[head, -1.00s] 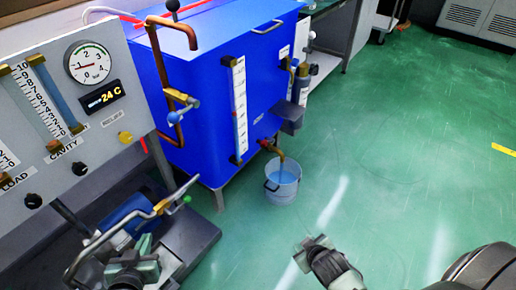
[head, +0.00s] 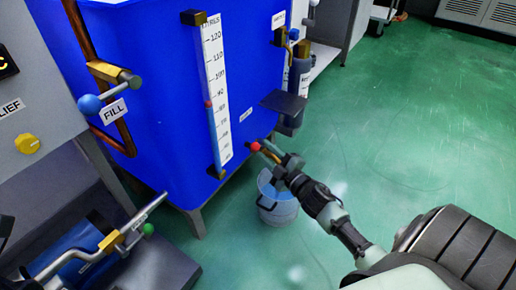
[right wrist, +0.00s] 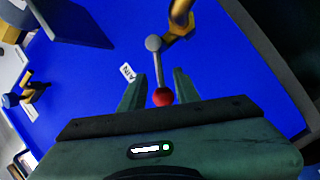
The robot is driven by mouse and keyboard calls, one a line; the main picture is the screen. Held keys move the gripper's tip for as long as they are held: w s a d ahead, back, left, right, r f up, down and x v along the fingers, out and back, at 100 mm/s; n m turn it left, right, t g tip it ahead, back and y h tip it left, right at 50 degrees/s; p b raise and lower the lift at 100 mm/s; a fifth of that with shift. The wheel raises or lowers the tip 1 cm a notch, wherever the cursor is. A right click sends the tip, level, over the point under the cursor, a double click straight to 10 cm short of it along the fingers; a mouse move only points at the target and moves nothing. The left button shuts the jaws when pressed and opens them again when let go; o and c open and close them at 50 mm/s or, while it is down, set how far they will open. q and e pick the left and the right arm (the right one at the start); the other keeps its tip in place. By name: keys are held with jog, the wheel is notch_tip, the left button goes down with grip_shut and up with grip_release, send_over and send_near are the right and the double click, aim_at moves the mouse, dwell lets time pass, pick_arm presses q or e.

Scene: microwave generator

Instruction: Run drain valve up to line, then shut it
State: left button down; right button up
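The drain valve (head: 255,147) has a red ball on its lever and sits low on the front of the blue tank (head: 160,120). In the right wrist view the red ball (right wrist: 162,97) lies between my right gripper's fingers, with the lever running up to the brass valve body (right wrist: 181,14). My right gripper (head: 274,160) is open around the ball; a gap shows on both sides. A bucket (head: 278,213) stands on the floor below, partly hidden by my arm. Bluish water shows inside; its fill line and the stream cannot be made out. My left gripper is not in view.
A white level scale (head: 217,95) with a red mark is on the tank. A fill valve with a blue ball (head: 90,104) is at the left. A dark bracket (head: 284,106) juts out above the drain. The green floor (head: 420,130) at the right is clear.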

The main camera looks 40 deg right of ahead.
aim_at(260, 146)
jog(key=shift+w+b, duration=0.55)
jog(key=shift+w, duration=1.35)
grip_shut()
jog(key=shift+f, duration=0.1)
